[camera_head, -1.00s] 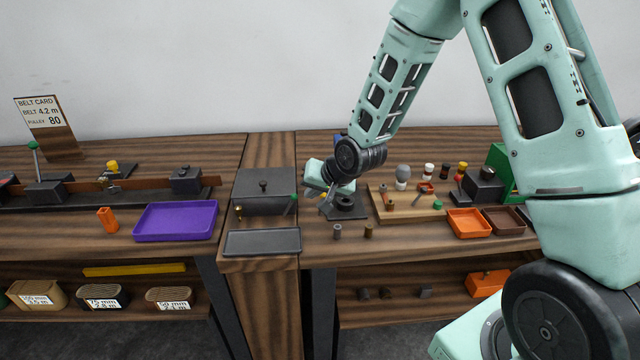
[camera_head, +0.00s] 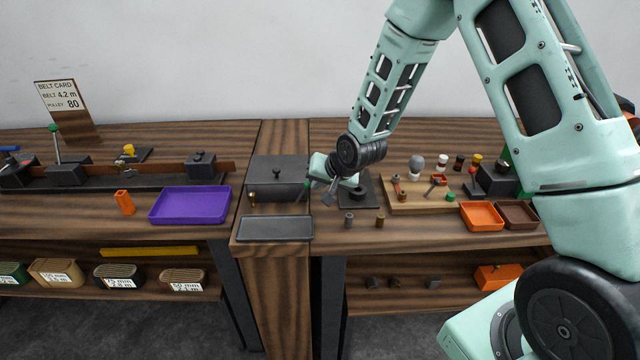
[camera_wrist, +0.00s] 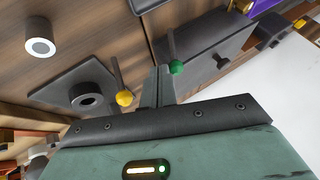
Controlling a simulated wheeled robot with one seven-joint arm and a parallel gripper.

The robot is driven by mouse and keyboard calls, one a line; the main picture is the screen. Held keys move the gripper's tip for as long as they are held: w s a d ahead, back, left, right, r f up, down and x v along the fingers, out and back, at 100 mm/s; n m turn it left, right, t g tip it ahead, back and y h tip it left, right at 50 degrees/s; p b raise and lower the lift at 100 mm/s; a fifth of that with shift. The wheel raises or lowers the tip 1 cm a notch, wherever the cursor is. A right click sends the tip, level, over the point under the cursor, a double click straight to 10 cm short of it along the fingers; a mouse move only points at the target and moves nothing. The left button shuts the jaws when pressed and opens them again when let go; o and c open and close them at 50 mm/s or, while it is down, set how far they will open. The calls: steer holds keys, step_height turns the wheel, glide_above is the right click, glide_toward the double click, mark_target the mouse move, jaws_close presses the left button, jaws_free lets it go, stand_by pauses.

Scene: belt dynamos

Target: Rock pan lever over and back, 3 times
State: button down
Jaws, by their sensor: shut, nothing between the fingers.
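A lever with a green knob, which I take as the pan lever (camera_head: 305,188), stands at the right side of a dark lidded box (camera_head: 262,172) and leans right. In the wrist view its green knob (camera_wrist: 176,67) is right beside my fingertips; I cannot tell whether they touch. My gripper (camera_head: 328,198) is shut and empty, just right of the lever; its fingers also show in the wrist view (camera_wrist: 158,85). A grey pan (camera_head: 275,228) lies in front of the box. A second rod with a yellow knob (camera_wrist: 124,98) is left of the fingers in the wrist view.
A black plate with a ring (camera_head: 358,194) lies right of my gripper, with two small cylinders (camera_head: 349,219) in front. A wooden board (camera_head: 415,205) with several parts is further right. A purple tray (camera_head: 190,205) stands left of the box.

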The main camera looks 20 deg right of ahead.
mark_target(306, 183)
steer(key=shift+w+a+r, duration=0.1)
steer(key=shift+a+r, duration=0.1)
steer(key=shift+w+a+r+n+g+h+p, duration=0.25)
steer(key=shift+a+r+g+h+p, duration=0.1)
steer(key=shift+a+h+p, duration=0.2)
steer(key=shift+w+a+r+n+g+h+p, duration=0.1)
steer(key=shift+a+r+n+g+h+p, duration=0.2)
steer(key=shift+a+h+p, duration=0.3)
steer(key=shift+w+a+n+g+h+p, duration=0.15)
steer(key=shift+w+a+g+h+p, duration=0.2)
steer(key=shift+a+h+p, duration=0.35)
steer(key=shift+w+a+n+g+h+p, duration=0.15)
steer(key=shift+w+a+h+p, duration=0.35)
steer(key=shift+a+p, duration=0.35)
steer(key=shift+w+a+n+g+h+p, duration=0.15)
steer(key=shift+w+a+g+h+p, duration=0.15)
steer(key=shift+a+h+p, duration=0.5)
steer(key=shift+w+a+r, duration=0.1)
steer(key=shift+a, duration=0.25)
